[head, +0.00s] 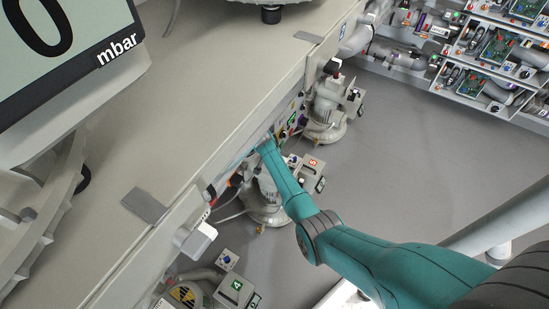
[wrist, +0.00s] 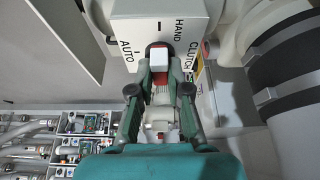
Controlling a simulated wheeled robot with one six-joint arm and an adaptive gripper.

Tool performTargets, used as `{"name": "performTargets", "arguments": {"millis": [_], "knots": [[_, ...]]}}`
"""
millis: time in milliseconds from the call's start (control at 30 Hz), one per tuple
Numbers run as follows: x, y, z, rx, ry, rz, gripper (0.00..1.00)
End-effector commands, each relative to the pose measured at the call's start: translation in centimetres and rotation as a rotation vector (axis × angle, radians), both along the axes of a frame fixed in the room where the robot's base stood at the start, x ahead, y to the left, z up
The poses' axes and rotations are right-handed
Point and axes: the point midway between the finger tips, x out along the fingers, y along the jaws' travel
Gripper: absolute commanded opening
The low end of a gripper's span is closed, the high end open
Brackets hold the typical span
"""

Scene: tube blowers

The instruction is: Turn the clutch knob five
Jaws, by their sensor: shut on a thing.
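In the wrist view, a clutch knob (wrist: 157,58) with a white front and red and dark parts sits on a pale box (wrist: 190,8) marked AUTO, HAND and CLUTCH. My gripper (wrist: 159,72) has one finger on each side of the knob and is shut on it. The fingers cover part of the knob's sides. In the head view, my teal arm reaches to the blower with the red 5 sign (head: 313,162), beside the bench edge. The knob and the fingertips cannot be made out there.
The long grey bench (head: 215,90) runs along my arm's left. A blower with a green 4 (head: 237,285) stands nearer, and another blower (head: 326,110) stands farther back. Shelves (head: 490,55) with circuit boards stand at the back right. The grey floor (head: 420,150) between is clear.

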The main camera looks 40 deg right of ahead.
Motion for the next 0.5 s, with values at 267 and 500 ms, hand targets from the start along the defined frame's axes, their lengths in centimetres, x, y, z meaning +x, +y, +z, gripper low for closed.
{"name": "performTargets", "arguments": {"millis": [267,500], "knots": [[-0.05,0.09,-0.13,0.002,0.002,-0.034,0.00],[-0.05,0.10,-0.14,0.002,0.002,-0.034,0.00]]}}
